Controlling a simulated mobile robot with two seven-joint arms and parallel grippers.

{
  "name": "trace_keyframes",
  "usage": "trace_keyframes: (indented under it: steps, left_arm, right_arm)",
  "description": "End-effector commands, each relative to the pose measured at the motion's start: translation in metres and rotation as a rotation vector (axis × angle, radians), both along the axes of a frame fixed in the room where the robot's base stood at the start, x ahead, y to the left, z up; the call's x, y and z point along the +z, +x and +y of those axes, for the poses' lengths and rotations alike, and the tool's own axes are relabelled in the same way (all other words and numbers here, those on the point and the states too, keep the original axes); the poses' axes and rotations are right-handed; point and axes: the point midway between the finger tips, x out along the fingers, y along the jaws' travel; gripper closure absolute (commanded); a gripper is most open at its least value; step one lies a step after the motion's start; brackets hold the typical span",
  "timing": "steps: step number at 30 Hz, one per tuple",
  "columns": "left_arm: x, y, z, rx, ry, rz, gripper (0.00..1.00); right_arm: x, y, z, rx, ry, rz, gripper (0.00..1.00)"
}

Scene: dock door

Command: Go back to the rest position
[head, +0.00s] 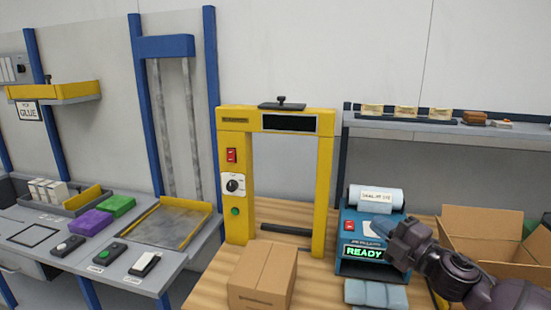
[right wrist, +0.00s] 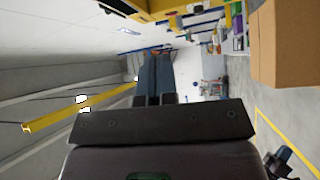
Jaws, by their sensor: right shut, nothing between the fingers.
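My right gripper (head: 385,246) is in front of the blue label machine (head: 352,222) at the right of the head view, partly covering it. In the right wrist view its two blue-grey fingers (right wrist: 154,72) lie together with nothing between them. I cannot tell whether the fingers touch the machine. My left gripper is not in the head view.
A closed cardboard box (head: 262,277) stands on the wooden bench before a yellow frame (head: 236,190). An open carton (head: 482,228) is close behind my right arm. A shelf (head: 440,131) hangs above. A grey counter (head: 150,285) is at left.

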Motion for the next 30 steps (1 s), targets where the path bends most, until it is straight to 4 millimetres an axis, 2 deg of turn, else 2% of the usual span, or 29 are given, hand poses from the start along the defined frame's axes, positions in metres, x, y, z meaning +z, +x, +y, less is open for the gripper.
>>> trace_keyframes:
  steps: [1, 8, 14, 18, 24, 27, 30]
  left_arm:
    - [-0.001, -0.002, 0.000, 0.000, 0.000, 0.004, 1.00]
    - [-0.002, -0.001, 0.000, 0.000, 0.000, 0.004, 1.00]
    - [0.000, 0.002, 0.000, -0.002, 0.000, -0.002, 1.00]
    - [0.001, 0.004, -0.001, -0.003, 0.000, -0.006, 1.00]
    - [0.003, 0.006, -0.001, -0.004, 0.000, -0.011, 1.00]
    - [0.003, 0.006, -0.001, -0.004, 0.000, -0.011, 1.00]
    - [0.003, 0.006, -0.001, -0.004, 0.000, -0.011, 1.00]
  right_arm:
    - [-0.020, -0.007, -0.001, -0.044, 0.097, 0.066, 1.00]
    - [-0.108, -0.045, -0.016, -0.242, 0.450, 0.370, 1.00]
    - [-0.185, -0.098, -0.027, -0.393, 0.724, 0.621, 1.00]
    - [-0.232, -0.144, -0.034, -0.492, 0.904, 0.757, 1.00]
    - [-0.288, -0.217, -0.043, -0.648, 1.074, 0.868, 1.00]
    - [-0.310, -0.249, -0.045, -0.715, 1.115, 0.910, 1.00]
    - [-0.324, -0.273, -0.044, -0.758, 1.135, 0.943, 1.00]
